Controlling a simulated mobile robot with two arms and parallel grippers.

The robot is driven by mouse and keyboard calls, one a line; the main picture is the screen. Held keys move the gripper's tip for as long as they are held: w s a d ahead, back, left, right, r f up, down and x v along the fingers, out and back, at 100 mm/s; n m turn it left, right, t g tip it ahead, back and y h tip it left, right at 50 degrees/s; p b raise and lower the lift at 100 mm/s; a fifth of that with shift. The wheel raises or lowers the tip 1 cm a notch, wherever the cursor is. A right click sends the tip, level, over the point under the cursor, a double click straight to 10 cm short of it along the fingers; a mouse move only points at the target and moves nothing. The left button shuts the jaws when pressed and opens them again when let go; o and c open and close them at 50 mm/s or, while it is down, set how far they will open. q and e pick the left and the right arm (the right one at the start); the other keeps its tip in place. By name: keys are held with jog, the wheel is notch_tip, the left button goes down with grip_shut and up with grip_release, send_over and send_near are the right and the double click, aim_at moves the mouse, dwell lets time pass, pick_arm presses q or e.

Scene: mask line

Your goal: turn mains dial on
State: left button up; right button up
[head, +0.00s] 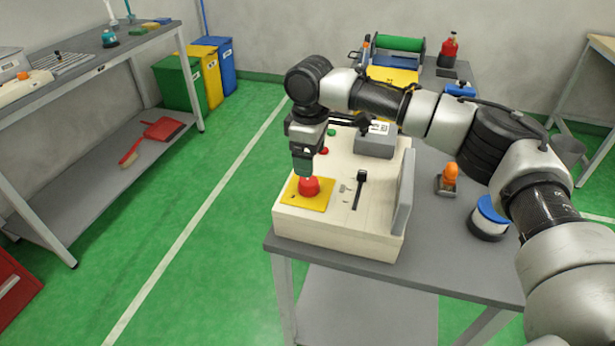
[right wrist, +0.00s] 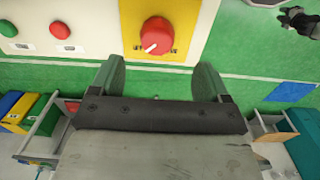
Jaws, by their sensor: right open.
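The mains dial (head: 309,187) is a red round knob on a yellow plate (head: 294,199) at the near left corner of a cream control box (head: 330,232). In the right wrist view the dial (right wrist: 156,36) shows a white pointer line slanting down to the left. My right gripper (head: 303,172) points down just above and behind the dial in the head view. Its fingers (right wrist: 160,75) are apart with nothing between them. In the right wrist view the dial lies just beyond the gap between the fingertips. Contact cannot be told. My left gripper is out of view.
The box also carries a black lever (head: 360,178), a red button (head: 323,151), a green button (head: 331,132) and an upright grey panel (head: 404,192). Green floor left of the table is clear.

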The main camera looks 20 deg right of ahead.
aim_at(309, 180)
notch_tip(309, 180, down, 4)
jog(key=shift+w, duration=0.15)
notch_tip(309, 180, down, 4)
jog(key=shift+w, duration=0.1)
jog(key=shift+c, duration=1.6)
jog(key=c, duration=0.6)
jog(key=shift+r+n+p, duration=0.15)
jog(key=shift+n+p, duration=0.25)
jog(key=shift+p, duration=0.45)
jog(key=n+p, duration=0.3)
jog(key=p, duration=0.1)
jog(key=shift+r, duration=0.1)
jog(key=n+p, duration=0.2)
jog(key=n, duration=0.1)
jog(key=shift+n, duration=0.3)
jog(key=n+p, duration=0.2)
jog(key=n, duration=0.2)
jog(key=shift+f, duration=0.2)
jog(key=n, duration=0.3)
pick_arm(q)
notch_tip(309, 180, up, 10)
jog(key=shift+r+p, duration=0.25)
jog(key=shift+p, duration=0.15)
pick_arm(e)
jog(key=shift+f+n, duration=0.1)
jog(key=shift+n, duration=1.7)
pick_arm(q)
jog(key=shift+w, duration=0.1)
